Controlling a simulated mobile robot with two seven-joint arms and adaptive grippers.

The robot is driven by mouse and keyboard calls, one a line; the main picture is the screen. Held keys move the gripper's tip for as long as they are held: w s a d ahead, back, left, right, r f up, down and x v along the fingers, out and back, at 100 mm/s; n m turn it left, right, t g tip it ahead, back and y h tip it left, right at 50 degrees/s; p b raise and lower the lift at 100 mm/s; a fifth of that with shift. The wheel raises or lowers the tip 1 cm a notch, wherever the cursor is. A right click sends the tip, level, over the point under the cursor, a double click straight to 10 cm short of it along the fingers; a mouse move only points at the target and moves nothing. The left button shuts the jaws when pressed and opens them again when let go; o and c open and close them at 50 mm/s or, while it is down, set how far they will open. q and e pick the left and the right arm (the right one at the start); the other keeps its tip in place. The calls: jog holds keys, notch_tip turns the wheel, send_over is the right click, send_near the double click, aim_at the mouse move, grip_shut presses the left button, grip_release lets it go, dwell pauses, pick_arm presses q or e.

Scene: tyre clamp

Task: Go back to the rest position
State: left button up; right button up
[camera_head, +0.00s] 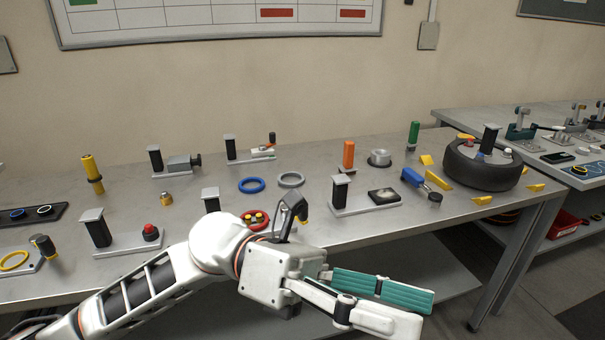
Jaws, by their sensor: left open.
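My left arm comes in from the bottom left, and its gripper (385,302) is open and empty in front of the table's front edge. Its two fingers, one with a teal pad, point to the right. The gripper is well apart from the tyre. My right gripper does not show.
Fixtures fill the tabletop: a red-button stand (150,233), a post with a dark plate (382,196), a blue ring (252,185), a grey ring (291,180) and an orange cylinder (348,155). Yellow blocks (438,180) lie by the tyre. A second bench (470,115) stands right.

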pick_arm(q)
jog(key=w+a+n+t+h, duration=0.3)
jog(key=w+n+t+h, duration=0.5)
jog(key=w+n+t, duration=0.55)
jog(key=w+a+f+n+t+y, duration=0.25)
jog(key=f+n+t, duration=0.2)
jog(key=n, duration=0.25)
jog(key=w+a+f+n+t+y+p, duration=0.1)
jog(key=w+a+f+n+t+y, duration=0.15)
jog(key=f+n+t+y, duration=0.35)
jog(key=w+a+f+n+t+y, duration=0.1)
jog(key=a+f+n+t+y, duration=0.2)
jog(key=n, duration=0.5)
jog(key=s+a+f+n+g+y, duration=0.15)
jog(key=a+f+n+y, duration=0.35)
jog(key=f, duration=0.5)
jog(key=s+a+f+n+y, duration=0.25)
jog(key=a+f+n, duration=0.3)
jog(key=f, duration=0.55)
jog(key=s+a+f+n+g+y, duration=0.1)
jog(key=s+a+f+n+g, duration=0.1)
jog(key=s+a+f, duration=0.2)
jog(key=s+a+f+n+g+y+p, duration=0.1)
jog(key=s+a+f+g+y, duration=0.1)
jog(key=s+f, duration=0.6)
notch_tip(320, 180, down, 3)
jog(key=shift+s+a+f+n+g+y, duration=0.3)
jog(key=shift+a+g, duration=0.35)
jog(key=shift+a, duration=0.55)
